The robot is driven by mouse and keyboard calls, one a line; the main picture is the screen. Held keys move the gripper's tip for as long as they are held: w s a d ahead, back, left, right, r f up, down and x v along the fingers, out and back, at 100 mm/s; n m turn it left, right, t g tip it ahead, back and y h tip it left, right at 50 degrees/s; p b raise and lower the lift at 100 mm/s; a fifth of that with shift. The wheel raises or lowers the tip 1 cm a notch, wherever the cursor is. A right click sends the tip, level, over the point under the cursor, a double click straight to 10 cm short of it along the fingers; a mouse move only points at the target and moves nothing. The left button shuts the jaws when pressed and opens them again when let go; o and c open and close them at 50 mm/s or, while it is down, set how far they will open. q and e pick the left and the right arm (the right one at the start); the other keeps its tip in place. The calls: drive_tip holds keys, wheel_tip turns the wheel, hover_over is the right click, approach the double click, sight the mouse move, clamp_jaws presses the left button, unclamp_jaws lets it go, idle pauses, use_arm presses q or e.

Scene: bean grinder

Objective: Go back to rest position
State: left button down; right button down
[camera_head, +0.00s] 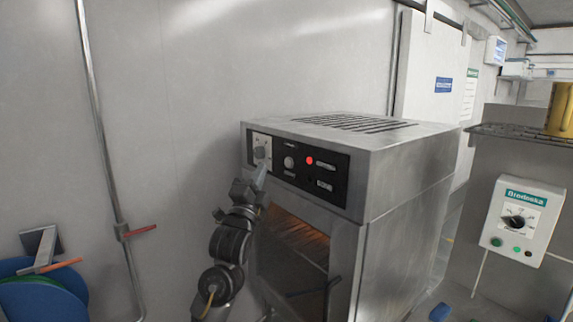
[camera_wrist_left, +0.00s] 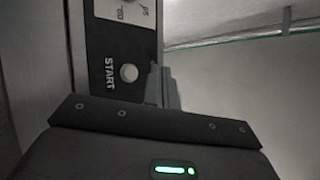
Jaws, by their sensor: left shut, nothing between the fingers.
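My left gripper (camera_head: 261,172) is shut and empty. Its fingers point up at the left part of the control panel (camera_head: 326,172) on a steel oven-like machine (camera_head: 410,170), close to a grey knob (camera_head: 262,152). I cannot tell whether the fingertips touch the panel. In the left wrist view the shut fingers (camera_wrist_left: 163,85) are beside a panel marked START, with a round light button (camera_wrist_left: 129,73). A red light (camera_head: 309,160) shows on the panel. My right gripper is not in view.
A white control box (camera_head: 521,220) with a dial stands at the right, below a wire shelf (camera_head: 520,133) with a yellow container (camera_head: 560,108). A pipe with a red valve handle (camera_head: 138,231) runs down the wall at the left. A blue round object (camera_head: 45,298) is at the lower left.

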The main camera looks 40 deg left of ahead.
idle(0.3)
use_arm(q)
drive_tip(key=s+d+f+n+g+h, duration=0.1)
drive_tip(key=s+d+f+g+h, duration=0.15)
drive_tip(key=f, duration=0.75)
drive_tip(key=s+d+f+n+g+h, duration=0.1)
drive_tip(key=d+f+n+g, duration=0.2)
drive_tip(key=f, duration=0.6)
drive_tip(key=s+d+f+g+h, duration=0.2)
drive_tip(key=d+f+g, duration=0.15)
drive_tip(key=f, duration=0.65)
drive_tip(key=s+d+f+n+g+h, duration=0.1)
drive_tip(key=s+d+f+n+g, duration=0.4)
drive_tip(key=s+f, duration=0.65)
drive_tip(key=s+d+f+n+g+h, duration=0.15)
drive_tip(key=s+d+f+g, duration=0.5)
drive_tip(key=s, duration=0.85)
wheel_tip(320, 180, down, 31)
drive_tip(key=s+b, duration=0.2)
drive_tip(key=b, duration=0.1)
drive_tip(key=s+a+f+g+b, duration=0.1)
drive_tip(key=s+a+f+b, duration=0.1)
drive_tip(key=s+f, duration=1.5)
drive_tip(key=shift+a+f+g+b, duration=0.25)
drive_tip(key=shift+f+g+b, duration=0.1)
drive_tip(key=shift+f+b, duration=0.25)
